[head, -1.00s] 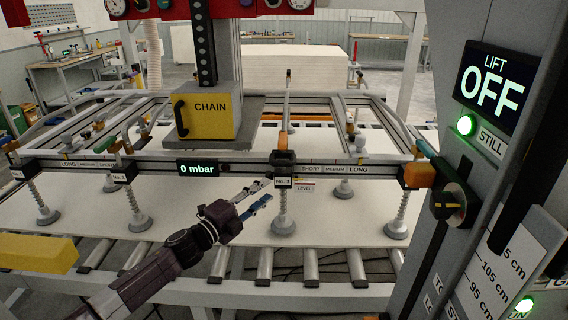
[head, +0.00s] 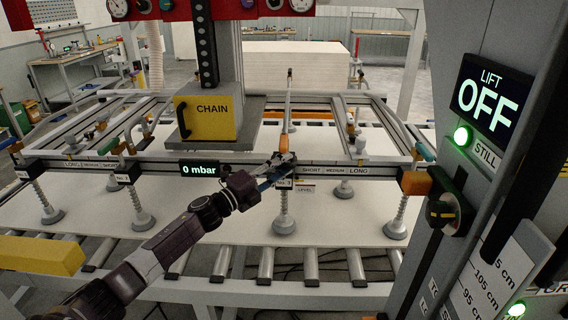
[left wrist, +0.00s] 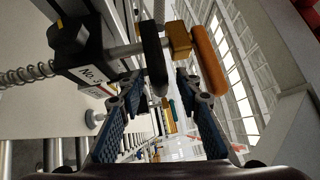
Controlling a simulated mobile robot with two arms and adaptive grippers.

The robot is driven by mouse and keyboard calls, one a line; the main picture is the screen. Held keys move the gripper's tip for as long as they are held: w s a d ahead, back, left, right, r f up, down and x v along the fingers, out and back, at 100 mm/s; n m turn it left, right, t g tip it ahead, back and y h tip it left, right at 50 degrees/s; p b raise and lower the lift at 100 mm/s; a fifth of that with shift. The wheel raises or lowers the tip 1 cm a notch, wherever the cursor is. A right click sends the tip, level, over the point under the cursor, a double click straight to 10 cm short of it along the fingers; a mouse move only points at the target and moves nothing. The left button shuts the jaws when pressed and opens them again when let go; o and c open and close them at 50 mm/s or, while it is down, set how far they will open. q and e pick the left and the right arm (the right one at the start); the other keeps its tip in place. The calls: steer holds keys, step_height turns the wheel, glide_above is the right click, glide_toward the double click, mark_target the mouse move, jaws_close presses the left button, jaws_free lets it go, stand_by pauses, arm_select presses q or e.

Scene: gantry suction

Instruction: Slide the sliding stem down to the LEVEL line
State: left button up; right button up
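The No. 3 sliding stem (head: 283,200) hangs upright from the front rail, with a grey suction cup (head: 284,224) at its foot on the white sheet. The LEVEL label (head: 305,189) is just right of it, below the rail. My left gripper (head: 280,164) is at the stem's No. 3 block and partly hides it. In the left wrist view the No. 3 block (left wrist: 82,50) is at upper left, with a black knob (left wrist: 153,55) and orange handle (left wrist: 208,60) ahead. My left gripper's blue fingers (left wrist: 160,92) are apart, with no clear grasp between them. My right gripper is out of view.
The front rail (head: 230,169) carries a 0 mbar display and other stems with cups. A yellow CHAIN box (head: 205,111) stands above the frame. A grey column with a LIFT OFF screen (head: 492,97) fills the right side. Rollers (head: 265,265) lie below the sheet.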

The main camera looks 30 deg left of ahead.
arm_select(q)
steer(key=shift+w+d, duration=0.1)
steer(key=shift+w, duration=0.15)
steer(key=shift+c, duration=0.5)
jaws_close()
